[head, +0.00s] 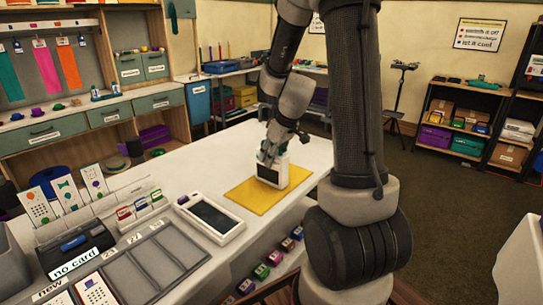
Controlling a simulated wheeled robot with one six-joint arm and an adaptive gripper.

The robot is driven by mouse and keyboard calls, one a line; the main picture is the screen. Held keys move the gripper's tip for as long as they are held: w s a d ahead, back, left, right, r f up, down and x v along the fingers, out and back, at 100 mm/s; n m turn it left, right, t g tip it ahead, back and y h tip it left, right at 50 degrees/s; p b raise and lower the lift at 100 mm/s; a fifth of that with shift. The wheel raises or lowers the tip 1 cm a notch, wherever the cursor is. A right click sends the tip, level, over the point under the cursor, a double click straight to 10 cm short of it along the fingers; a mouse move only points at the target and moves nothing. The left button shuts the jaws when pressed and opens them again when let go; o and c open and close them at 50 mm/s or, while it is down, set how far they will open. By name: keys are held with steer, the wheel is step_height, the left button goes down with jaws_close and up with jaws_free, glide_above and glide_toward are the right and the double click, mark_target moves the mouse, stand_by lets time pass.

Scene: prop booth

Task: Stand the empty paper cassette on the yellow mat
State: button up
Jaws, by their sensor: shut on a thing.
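My gripper (268,155) is above the yellow mat (252,199), pointing down, shut on the paper cassette (283,174). The cassette is a small white box with a dark window on its front, held upright over the mat. Its lower edge is at or just above the mat; I cannot tell whether it touches. The fingers cover part of its top. The inside of the cassette is too small to make out.
A white device with a dark screen (213,215) lies left of the mat. A grey compartment tray (125,272), card holders and a black "no card" box (75,254) fill the counter's near left. The white counter behind the mat is mostly clear. Shelves line the walls.

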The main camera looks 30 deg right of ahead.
steer(key=o, duration=1.3)
steer(key=shift+f, duration=0.1)
steer(key=shift+c, duration=0.2)
steer(key=v, duration=1.2)
steer(key=s+a+r+m, duration=0.2)
steer(key=s+a, duration=0.1)
steer(key=s, duration=0.6)
steer(key=s+a+r+m+h, duration=0.1)
steer(key=s+a+r+m, duration=0.1)
steer(key=s, duration=0.8)
steer(key=shift+s+a+r+h, duration=0.3)
steer(key=shift+a+r, duration=0.25)
steer(key=shift+a, duration=0.35)
steer(key=shift+w, duration=0.1)
